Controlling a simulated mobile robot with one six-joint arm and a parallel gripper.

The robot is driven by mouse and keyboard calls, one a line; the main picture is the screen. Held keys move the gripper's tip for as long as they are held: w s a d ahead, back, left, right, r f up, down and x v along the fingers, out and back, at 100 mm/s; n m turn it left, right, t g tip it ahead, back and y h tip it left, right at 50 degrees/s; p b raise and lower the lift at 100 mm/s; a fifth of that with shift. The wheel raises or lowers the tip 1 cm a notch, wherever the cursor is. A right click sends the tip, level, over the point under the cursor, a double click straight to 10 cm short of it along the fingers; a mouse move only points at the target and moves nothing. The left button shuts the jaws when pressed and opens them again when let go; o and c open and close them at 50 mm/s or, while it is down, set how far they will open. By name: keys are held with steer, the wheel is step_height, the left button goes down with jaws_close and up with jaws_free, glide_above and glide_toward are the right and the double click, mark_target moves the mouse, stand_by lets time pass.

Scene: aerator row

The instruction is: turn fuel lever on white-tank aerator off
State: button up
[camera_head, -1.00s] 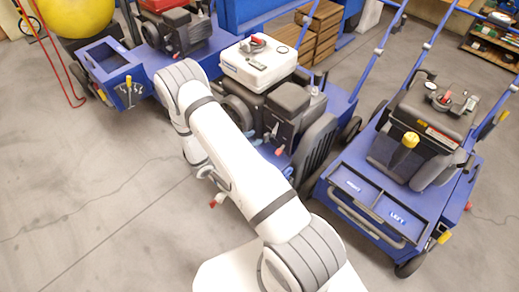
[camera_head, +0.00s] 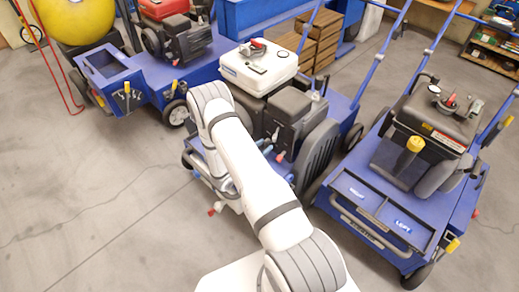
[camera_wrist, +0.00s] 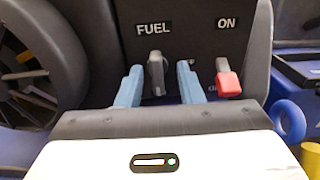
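The white-tank aerator stands in the middle of the head view, with its white tank (camera_head: 256,70) on top and a dark engine below. In the wrist view its black panel carries the labels FUEL and ON. The grey fuel lever (camera_wrist: 157,72) hangs below the FUEL label. My gripper (camera_wrist: 159,84) is open, with one blue finger on each side of this lever. A small gap shows on each side, wider on the left. Contact at depth cannot be told. In the head view my arm hides part of the aerator, and my fingers are not clearly visible.
A red-tipped lever (camera_wrist: 228,82) is under the ON label, close right of my right finger. A finned round cover (camera_wrist: 30,70) is at left. An aerator with a black tank (camera_head: 437,112) stands at right, and a red-tank one (camera_head: 163,10) at back left. Floor at left is clear.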

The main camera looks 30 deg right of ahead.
steer(key=shift+c, duration=0.4)
jaws_close()
steer(key=shift+a, duration=0.45)
steer(key=shift+d, duration=0.45)
steer(key=shift+s+d+n, duration=0.1)
steer(key=shift+n, duration=0.4)
steer(key=n, duration=0.6)
steer(key=shift+f+n+p, duration=0.1)
steer(key=shift+n+p, duration=0.25)
steer(key=shift+n, duration=0.05)
steer(key=n, duration=1)
steer(key=shift+f+p, duration=0.1)
steer(key=shift+p, duration=0.25)
